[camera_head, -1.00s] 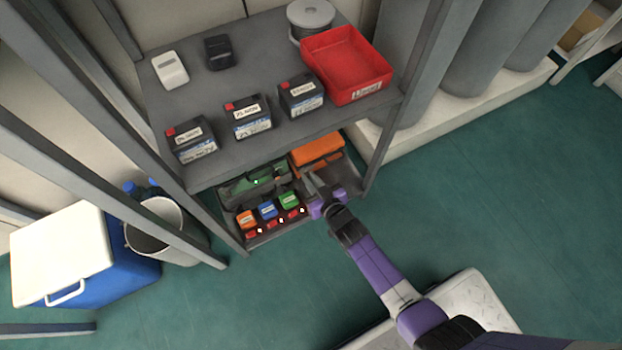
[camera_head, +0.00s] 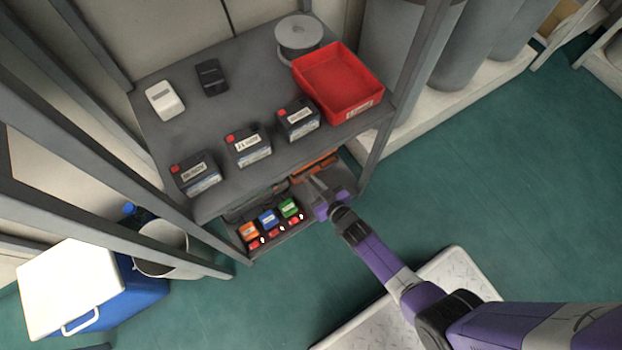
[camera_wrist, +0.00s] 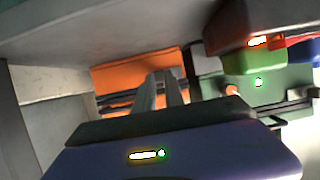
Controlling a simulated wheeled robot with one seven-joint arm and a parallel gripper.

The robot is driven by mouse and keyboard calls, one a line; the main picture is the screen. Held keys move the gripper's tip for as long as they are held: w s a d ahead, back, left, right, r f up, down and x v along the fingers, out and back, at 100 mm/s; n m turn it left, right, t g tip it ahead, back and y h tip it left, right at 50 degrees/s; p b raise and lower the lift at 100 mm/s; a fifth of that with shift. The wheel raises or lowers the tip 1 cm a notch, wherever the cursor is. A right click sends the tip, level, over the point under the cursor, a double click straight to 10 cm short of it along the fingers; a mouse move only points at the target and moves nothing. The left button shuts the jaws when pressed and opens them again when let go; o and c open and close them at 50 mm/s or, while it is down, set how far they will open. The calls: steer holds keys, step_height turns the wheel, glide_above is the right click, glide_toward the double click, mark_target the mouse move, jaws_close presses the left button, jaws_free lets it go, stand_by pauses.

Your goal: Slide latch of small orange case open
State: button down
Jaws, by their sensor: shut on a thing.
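The small orange case (camera_head: 310,169) sits on the lower shelf, mostly hidden under the upper shelf. Its orange face (camera_wrist: 125,72) shows in the wrist view, with a dark band near its edge. My gripper (camera_head: 314,183) reaches in from the front right, fingertips at the case's front. In the wrist view my gripper (camera_wrist: 164,80) has its two fingers close together against the case, shut on what I take to be the latch. The latch itself is hidden by the fingers, so its position cannot be seen.
The upper shelf (camera_head: 225,105) overhangs my gripper and holds a red bin (camera_head: 338,82) and several battery-like boxes. Small orange, blue and green boxes (camera_head: 289,208) stand left of my gripper on the lower shelf. A shelf post (camera_head: 375,150) rises close on the right.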

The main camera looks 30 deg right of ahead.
steer(key=c, duration=1.4)
jaws_free()
steer(key=shift+d, duration=0.2)
steer(key=shift+s, duration=0.1)
steer(key=p+v, duration=0.4)
steer(key=v, duration=0.2)
steer(key=shift+s+r, duration=0.4)
steer(key=shift+s, duration=0.4)
